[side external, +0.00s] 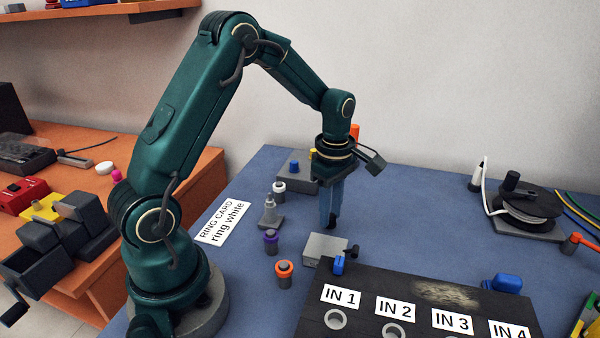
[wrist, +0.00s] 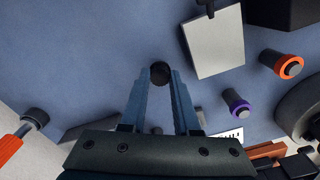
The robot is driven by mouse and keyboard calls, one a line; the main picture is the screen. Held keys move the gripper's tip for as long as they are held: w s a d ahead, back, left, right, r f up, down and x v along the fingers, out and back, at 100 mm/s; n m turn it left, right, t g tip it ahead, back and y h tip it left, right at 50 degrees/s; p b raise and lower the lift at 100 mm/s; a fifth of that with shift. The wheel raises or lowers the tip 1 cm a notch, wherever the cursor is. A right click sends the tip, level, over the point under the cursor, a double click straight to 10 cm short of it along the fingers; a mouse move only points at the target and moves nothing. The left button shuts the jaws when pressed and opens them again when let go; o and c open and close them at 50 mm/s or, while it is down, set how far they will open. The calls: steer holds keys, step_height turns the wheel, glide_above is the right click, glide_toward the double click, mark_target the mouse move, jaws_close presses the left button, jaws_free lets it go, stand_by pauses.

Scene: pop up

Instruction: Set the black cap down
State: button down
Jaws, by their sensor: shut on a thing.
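The black cap (wrist: 160,73) is a small dark round piece between my fingertips in the wrist view. My gripper (wrist: 159,84) is shut on it. In the side view my gripper (side external: 331,212) points straight down over the blue table (side external: 400,215), and the black cap (side external: 331,223) shows as a dark piece at the blue fingertips. It is low, close to the table, but I cannot tell whether it touches.
A grey block (side external: 325,250) stands just in front of my gripper. Purple-ringed (side external: 271,242), orange-ringed (side external: 285,274) and white-ringed (side external: 279,192) pieces stand to the left. A black board (side external: 430,308) with labelled holes lies in front.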

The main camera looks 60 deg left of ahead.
steer(key=shift+f, duration=0.65)
steer(key=shift+f, duration=0.2)
steer(key=c, duration=0.6)
jaws_free()
steer(key=shift+c, duration=0.2)
steer(key=shift+r, duration=0.1)
